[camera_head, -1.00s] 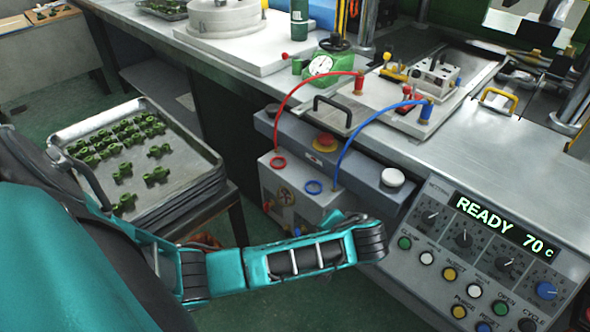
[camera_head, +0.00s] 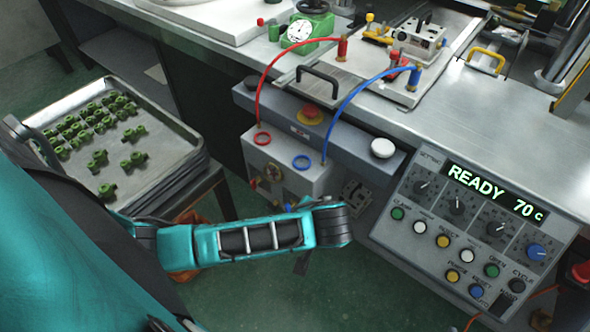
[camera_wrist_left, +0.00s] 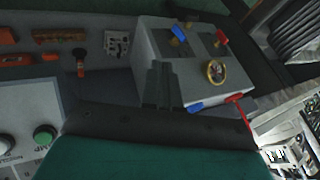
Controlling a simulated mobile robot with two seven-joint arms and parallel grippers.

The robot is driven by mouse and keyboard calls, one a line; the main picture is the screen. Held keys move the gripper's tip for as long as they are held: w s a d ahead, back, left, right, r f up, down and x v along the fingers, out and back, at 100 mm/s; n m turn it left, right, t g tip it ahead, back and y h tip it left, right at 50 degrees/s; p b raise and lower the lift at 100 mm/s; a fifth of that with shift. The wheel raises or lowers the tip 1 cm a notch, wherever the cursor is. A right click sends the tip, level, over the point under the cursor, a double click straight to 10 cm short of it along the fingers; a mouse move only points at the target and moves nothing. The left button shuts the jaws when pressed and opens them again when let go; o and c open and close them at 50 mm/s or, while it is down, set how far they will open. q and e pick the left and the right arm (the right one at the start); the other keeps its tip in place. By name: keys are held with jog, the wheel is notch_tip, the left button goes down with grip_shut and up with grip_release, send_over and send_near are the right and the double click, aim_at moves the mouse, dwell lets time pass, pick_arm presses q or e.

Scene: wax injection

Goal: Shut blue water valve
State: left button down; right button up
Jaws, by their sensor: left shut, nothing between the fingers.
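The grey water box (camera_head: 310,178) hangs under the bench edge, with a red ring and a blue ring on top. In the left wrist view the same box (camera_wrist_left: 150,42) shows a small blue valve handle (camera_wrist_left: 178,32) and a red one (camera_wrist_left: 221,37) on its face. In the head view a bit of blue (camera_head: 288,207) shows low on the box, partly hidden by my left arm. My left gripper (camera_wrist_left: 162,68) is shut and empty, its fingers seen in front of the box face. Whether they touch it I cannot tell. My right gripper is not in view.
A brass round fitting (camera_wrist_left: 216,72) is on the box face. Red (camera_head: 259,92) and blue (camera_head: 350,95) hoses arch above the box. The control panel (camera_head: 410,228) reading READY 70 C stands to the right. A tray (camera_head: 165,165) of green parts is at left.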

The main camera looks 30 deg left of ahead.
pick_arm(q)
jog(key=b, duration=0.3)
send_near(290, 208)
notch_tip(290, 208, down, 4)
jog(key=w+d, duration=0.1)
jog(key=d, duration=0.1)
jog(key=a, duration=0.2)
jog(key=w+a+f, duration=0.1)
jog(key=a, duration=0.1)
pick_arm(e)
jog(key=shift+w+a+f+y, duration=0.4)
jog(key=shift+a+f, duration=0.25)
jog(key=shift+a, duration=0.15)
pick_arm(q)
jog(key=shift+w, duration=0.1)
